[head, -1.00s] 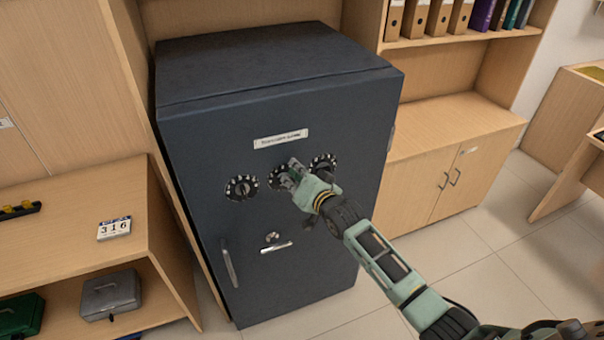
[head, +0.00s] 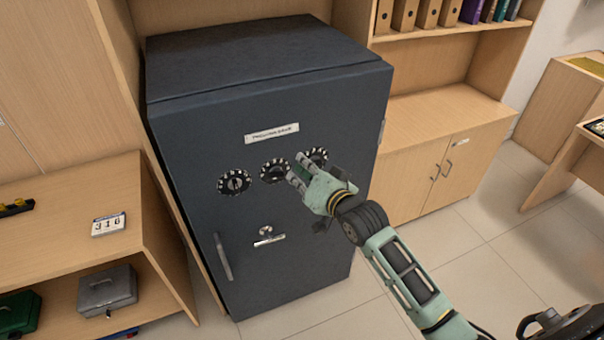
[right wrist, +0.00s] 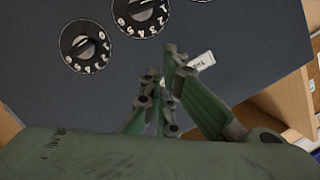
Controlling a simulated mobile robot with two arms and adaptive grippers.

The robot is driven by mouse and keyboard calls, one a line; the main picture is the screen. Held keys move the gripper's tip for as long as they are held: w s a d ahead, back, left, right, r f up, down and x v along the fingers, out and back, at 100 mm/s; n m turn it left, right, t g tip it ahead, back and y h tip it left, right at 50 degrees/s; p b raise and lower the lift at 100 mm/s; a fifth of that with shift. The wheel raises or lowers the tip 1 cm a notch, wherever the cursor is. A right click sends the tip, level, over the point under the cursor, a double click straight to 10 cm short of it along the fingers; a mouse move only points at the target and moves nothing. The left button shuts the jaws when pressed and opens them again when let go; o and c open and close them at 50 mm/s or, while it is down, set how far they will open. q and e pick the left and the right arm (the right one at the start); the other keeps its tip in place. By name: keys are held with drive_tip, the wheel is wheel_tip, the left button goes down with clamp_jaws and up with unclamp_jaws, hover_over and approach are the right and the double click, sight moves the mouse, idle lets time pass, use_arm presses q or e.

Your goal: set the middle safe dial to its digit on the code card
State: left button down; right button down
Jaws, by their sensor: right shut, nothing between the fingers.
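The dark safe (head: 300,235) has three black dials in a row on its door: left dial (head: 235,183), middle dial (head: 275,170) and right dial (head: 318,157). The middle dial also shows cut off at the top of the right wrist view (right wrist: 140,15). Its set digit is too small to read surely. The code card (head: 108,224) on the left shelf reads 316, so the middle digit is 1. My right gripper (head: 291,174) is shut and empty, just right of and below the middle dial, apparently off it. It shows in the right wrist view (right wrist: 165,75). My left gripper is not seen.
Below the dials are a small T-shaped handle (head: 268,236) and a long door handle (head: 223,257). A wooden shelf (head: 60,200) with a grey cash box (head: 107,290) stands left. A low cabinet (head: 440,145) stands right. Open floor lies at front right.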

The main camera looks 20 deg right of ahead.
sight(286, 147)
drive_tip(key=w+n+b, duration=0.1)
drive_tip(key=w+b, duration=0.1)
drive_tip(key=w, duration=0.1)
drive_tip(key=w+f+n+h+b, duration=0.1)
drive_tip(key=w+b, duration=0.1)
drive_tip(key=w, duration=0.1)
drive_tip(key=w+n+b, duration=0.2)
drive_tip(key=w, duration=0.1)
drive_tip(key=shift+w+d+f+h, duration=0.2)
drive_tip(key=shift+d+h, duration=0.1)
drive_tip(key=shift+d, duration=0.1)
drive_tip(key=f, duration=0.2)
drive_tip(key=shift+s+a+f, duration=0.2)
drive_tip(key=shift+a+f, duration=0.1)
drive_tip(key=shift+f, duration=0.1)
drive_tip(key=shift+a+f+p, duration=0.1)
drive_tip(key=shift+f+p, duration=0.2)
drive_tip(key=shift+f, duration=0.4)
